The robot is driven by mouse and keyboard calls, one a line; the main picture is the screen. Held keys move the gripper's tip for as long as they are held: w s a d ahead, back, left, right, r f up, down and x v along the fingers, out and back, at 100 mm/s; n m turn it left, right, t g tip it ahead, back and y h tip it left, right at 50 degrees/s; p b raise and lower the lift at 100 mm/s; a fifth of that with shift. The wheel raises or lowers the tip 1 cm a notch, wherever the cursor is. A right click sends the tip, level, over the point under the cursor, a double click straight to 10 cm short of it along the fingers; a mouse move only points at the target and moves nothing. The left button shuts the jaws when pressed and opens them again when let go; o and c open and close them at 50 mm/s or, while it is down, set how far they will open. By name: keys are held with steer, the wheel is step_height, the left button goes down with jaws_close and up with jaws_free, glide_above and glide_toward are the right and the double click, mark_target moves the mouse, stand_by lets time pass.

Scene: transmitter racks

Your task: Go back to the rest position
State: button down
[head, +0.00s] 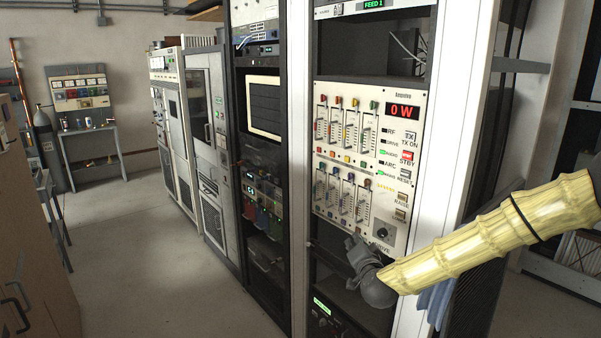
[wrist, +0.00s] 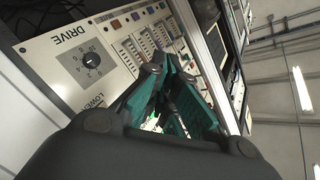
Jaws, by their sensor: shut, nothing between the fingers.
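My gripper (head: 357,250) is in front of the lower part of the transmitter rack, below the control panel (head: 330,162) and left of the DRIVE knob's lower edge. In the wrist view my gripper (wrist: 168,72) shows green-padded fingers drawn together, with nothing held. The DRIVE knob (wrist: 91,59) is to its left there, and it also shows in the head view (head: 382,233). The panel carries sliders, coloured knobs and buttons. Its red display (head: 403,111) reads 0 W, and the STBY button (head: 407,156) is lit red. I cannot tell whether the fingers touch the panel.
A white rack post (head: 462,100) stands right of the panel, close to my arm. More racks (head: 262,150) line up to the left. A brown cabinet (head: 30,240) is at the far left, a workbench (head: 92,130) at the back. The aisle floor (head: 150,270) is clear.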

steer(key=s+a+f+n+g+y+b, duration=0.1)
steer(key=s+f+n+g, duration=0.15)
steer(key=s+f, duration=0.7)
steer(key=s+a+f+n+g, duration=0.1)
steer(key=s+a+f+g, duration=0.15)
steer(key=s+f, duration=0.65)
steer(key=s+f+n+g+y+b, duration=0.1)
steer(key=s+f+n+g, duration=0.3)
steer(key=f, duration=0.9)
steer(key=s+d+f+g+h, duration=0.1)
steer(key=s+d+f+g, duration=0.1)
steer(key=s, duration=0.9)
steer(key=s+d+f+g+h+b, duration=0.1)
steer(key=s+d+f+g, duration=0.2)
steer(key=s+f, duration=0.4)
steer(key=s+d+f+g+h+b, duration=0.1)
steer(key=s+d+f, duration=0.3)
steer(key=s, duration=1.2)
steer(key=shift+s+d+f+n+g, duration=0.2)
steer(key=shift+d+n+g, duration=0.2)
steer(key=shift+g, duration=0.4)
